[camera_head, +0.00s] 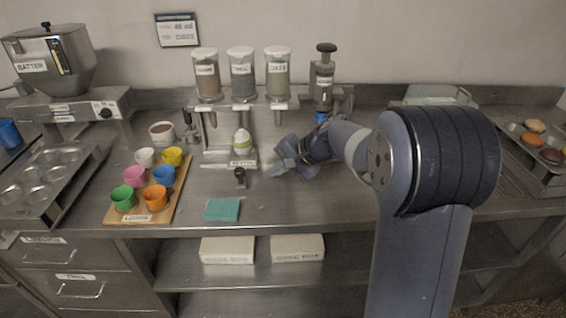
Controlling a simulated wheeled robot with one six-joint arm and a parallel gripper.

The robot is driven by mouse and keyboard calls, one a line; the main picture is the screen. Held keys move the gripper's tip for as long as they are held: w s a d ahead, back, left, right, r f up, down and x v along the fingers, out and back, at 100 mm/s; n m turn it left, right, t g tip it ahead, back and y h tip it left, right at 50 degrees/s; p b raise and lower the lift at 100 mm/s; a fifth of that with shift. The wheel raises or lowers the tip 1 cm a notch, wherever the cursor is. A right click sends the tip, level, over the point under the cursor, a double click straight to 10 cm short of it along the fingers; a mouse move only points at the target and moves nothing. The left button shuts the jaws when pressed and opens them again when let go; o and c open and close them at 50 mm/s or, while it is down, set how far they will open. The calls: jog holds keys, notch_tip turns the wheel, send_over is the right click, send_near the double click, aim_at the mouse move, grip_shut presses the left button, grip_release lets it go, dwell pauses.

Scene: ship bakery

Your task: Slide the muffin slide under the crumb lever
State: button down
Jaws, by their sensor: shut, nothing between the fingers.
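Three clear dispensers hang above: one with brown filling (207,80), one with grey (242,78), one with green (277,78). Their labels are too small to read, so I cannot tell which lever is the crumb one. My gripper (275,170) is shut and empty, low over the counter, just right of the slide and apart from the muffin.
A wooden board (130,214) with several coloured cups stands at left, with a bowl (161,132) behind it. A teal sponge (222,209) lies near the counter's front edge. A press machine (323,82) stands behind my arm. The counter right of the sponge is clear.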

jog(key=w+a+f, duration=0.1)
jog(key=a+f+p, duration=0.1)
jog(key=a, duration=0.1)
jog(key=w+a+f, duration=0.1)
jog(key=shift+w+a, duration=0.3)
jog(key=shift+a, duration=0.1)
jog(key=shift+w+a+p, duration=0.35)
jog(key=shift+w+a, duration=0.05)
jog(key=shift+a, duration=0.3)
